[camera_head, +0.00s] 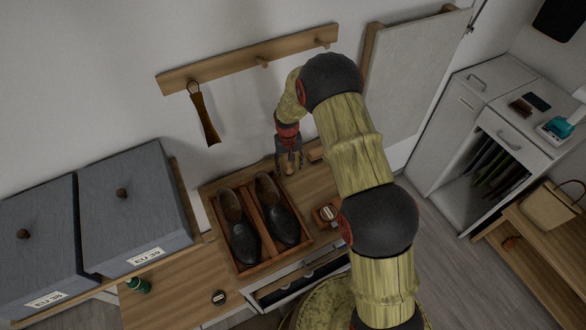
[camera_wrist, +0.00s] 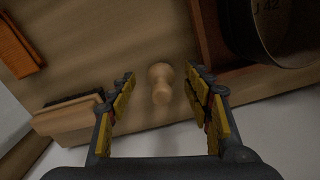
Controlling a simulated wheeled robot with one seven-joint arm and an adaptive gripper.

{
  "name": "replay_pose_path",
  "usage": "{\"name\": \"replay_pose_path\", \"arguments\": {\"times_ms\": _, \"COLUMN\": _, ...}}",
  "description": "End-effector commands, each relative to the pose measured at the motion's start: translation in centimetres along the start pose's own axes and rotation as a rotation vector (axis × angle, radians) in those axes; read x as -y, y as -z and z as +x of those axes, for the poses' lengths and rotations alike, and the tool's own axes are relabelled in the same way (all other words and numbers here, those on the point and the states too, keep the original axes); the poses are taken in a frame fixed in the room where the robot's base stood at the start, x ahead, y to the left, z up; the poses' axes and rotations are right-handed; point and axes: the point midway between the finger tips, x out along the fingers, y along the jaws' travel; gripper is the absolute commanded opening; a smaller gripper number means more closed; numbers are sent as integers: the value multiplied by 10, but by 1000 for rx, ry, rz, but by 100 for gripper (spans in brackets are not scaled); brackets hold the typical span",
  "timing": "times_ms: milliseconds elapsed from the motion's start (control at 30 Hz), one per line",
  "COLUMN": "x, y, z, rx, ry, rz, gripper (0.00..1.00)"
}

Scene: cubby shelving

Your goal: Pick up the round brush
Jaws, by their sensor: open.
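The round brush (camera_wrist: 160,84) appears in the wrist view as a small pale wooden piece with a rounded, knob-like handle. It stands on the wooden top between my fingers, with a gap on each side. In the head view, the brush (camera_head: 290,169) shows just below my fingertips, partly covered by them. Any bristles on the brush are hidden.
A wooden tray (camera_head: 250,268) with two dark shoes stands close by. A dark-bristled wooden brush (camera_wrist: 68,116) lies near one finger. An orange-brown block (camera_wrist: 18,48) lies farther off. The wall with a peg rail (camera_head: 235,68) is behind. Grey boxes (camera_head: 135,215) stand at left.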

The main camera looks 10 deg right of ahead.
Motion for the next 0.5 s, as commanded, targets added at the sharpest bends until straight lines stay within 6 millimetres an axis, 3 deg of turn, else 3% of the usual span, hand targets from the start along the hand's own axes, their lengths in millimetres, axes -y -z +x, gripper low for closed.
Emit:
{"name": "replay_pose_path", "arguments": {"times_ms": 233, "x": 0, "y": 1, "z": 4, "rx": -3, "ry": 0, "rz": 0, "gripper": 50}}
{"name": "replay_pose_path", "arguments": {"times_ms": 500, "x": 0, "y": 1, "z": 4, "rx": -2, "ry": 0, "rz": 0, "gripper": 36}}
